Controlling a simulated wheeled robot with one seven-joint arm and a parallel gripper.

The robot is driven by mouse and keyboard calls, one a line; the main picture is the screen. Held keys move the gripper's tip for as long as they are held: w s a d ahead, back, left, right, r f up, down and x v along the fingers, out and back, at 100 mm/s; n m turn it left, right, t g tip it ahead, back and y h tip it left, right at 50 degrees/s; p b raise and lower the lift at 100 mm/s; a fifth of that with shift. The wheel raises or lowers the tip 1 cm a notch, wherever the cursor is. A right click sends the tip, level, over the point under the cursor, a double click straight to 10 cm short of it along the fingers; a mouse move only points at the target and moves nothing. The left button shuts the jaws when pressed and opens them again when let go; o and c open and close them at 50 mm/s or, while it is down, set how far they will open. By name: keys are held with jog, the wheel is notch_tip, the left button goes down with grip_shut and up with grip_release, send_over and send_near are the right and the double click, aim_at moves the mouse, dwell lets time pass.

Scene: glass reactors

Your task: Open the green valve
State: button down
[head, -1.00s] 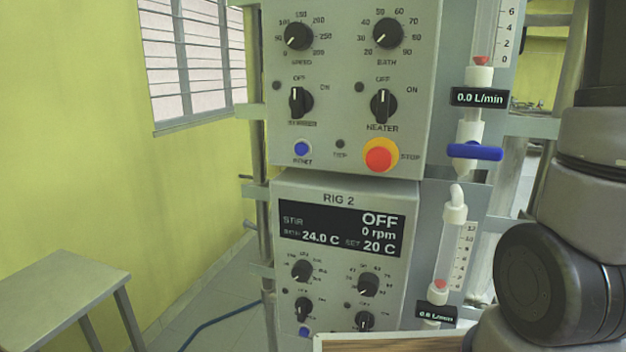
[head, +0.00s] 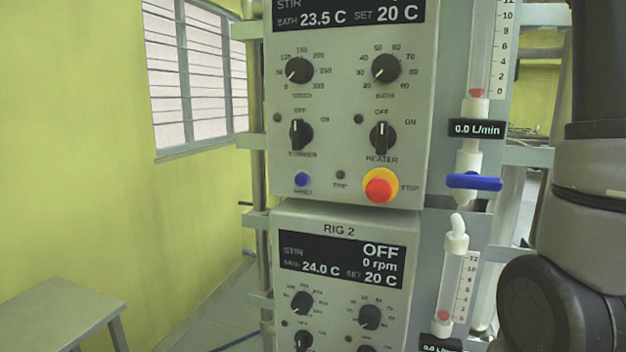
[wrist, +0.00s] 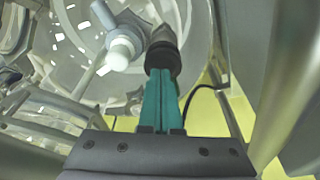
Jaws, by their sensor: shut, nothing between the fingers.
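I see no green valve in either view. In the head view, a blue valve handle (head: 474,181) lies level across the lower end of the upper flow meter, whose display reads 0.0 L/min. My gripper (wrist: 160,75) shows in the wrist view with its two teal fingers shut together and nothing between them. A dark rounded fitting (wrist: 163,50) lies just beyond the fingertips in the picture; I cannot tell whether they touch it. My gripper is outside the head view; only part of my arm shows at the right.
An upper control panel (head: 345,100) stands above the Rig 2 panel (head: 340,222). A lower flow meter (head: 452,285) is beside it. A grey table (head: 60,310) stands at lower left. The wrist view shows glassware and a white cap (wrist: 120,52) close to the fingers.

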jog(key=shift+w+d, duration=0.25)
jog(key=shift+w, duration=0.1)
dwell(0.5)
jog(key=w+a+v, duration=0.1)
jog(key=v, duration=0.4)
jog(key=shift+s+d+r, duration=0.25)
jog(key=shift+d+r, duration=0.15)
jog(key=shift+r, duration=0.15)
notch_tip(320, 180, down, 6)
jog(key=s+a, duration=0.2)
jog(key=shift+a, duration=0.35)
dwell(0.5)
